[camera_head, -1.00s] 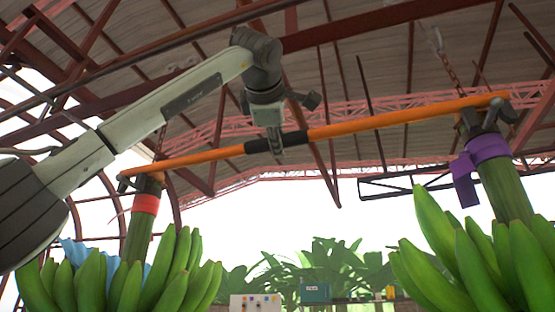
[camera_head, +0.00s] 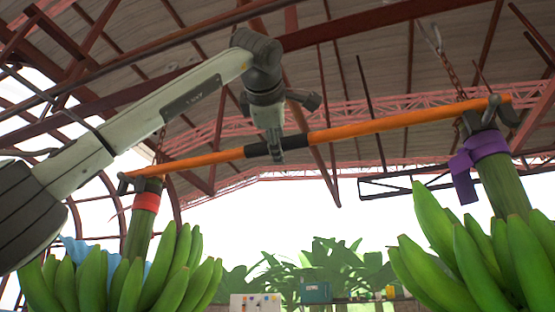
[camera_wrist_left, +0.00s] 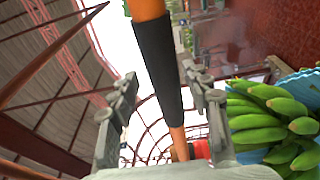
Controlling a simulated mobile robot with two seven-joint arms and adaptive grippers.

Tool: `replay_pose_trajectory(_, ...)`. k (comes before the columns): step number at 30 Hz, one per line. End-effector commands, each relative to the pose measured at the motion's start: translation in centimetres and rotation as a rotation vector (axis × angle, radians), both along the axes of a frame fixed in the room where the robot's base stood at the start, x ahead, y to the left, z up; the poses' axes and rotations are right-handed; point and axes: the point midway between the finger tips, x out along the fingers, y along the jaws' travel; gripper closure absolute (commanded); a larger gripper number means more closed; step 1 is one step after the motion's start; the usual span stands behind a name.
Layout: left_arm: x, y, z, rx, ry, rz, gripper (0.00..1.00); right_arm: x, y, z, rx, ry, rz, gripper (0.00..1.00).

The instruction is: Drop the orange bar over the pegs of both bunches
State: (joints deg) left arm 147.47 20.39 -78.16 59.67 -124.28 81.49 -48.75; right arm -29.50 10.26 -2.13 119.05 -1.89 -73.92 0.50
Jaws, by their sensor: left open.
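The orange bar (camera_head: 385,124) spans both bunches, its right end higher in the picture. Its left end rests at the peg fitting (camera_head: 124,183) on top of the left bunch's stem (camera_head: 139,232), which has a red band. Its right end lies at the peg fitting (camera_head: 490,112) on the right stem (camera_head: 503,188), which has a purple band; a grey peg shows in front of the bar there. My left gripper (camera_head: 277,153) is at the bar's black sleeve. In the wrist view its open fingers (camera_wrist_left: 162,95) stand either side of the sleeve (camera_wrist_left: 157,62), apart from it. My right gripper is not visible.
Green bananas hang on the left (camera_head: 180,270) and right (camera_head: 440,240) bunches. A hook and chain (camera_head: 437,42) hang above the right stem. Roof beams are overhead. Plants and a bench with small boxes (camera_head: 315,292) stand behind.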

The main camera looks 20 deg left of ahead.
Motion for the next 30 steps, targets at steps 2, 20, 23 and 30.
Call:
replay_pose_trajectory(2, -0.6, -0.1, 0.1, 0.000, -0.002, -0.001, 0.52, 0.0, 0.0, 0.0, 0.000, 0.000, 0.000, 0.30)
replay_pose_trajectory(20, -11.0, -1.9, 0.2, 0.000, -0.005, -0.001, 0.52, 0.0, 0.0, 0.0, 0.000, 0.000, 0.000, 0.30)
replay_pose_trajectory(23, -11.6, -2.0, 0.2, 0.000, -0.004, 0.000, 0.52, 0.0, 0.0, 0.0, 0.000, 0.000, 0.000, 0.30)
replay_pose_trajectory(30, -11.9, -2.1, 0.2, 0.000, -0.005, -0.001, 0.52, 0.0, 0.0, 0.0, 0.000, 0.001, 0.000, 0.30)
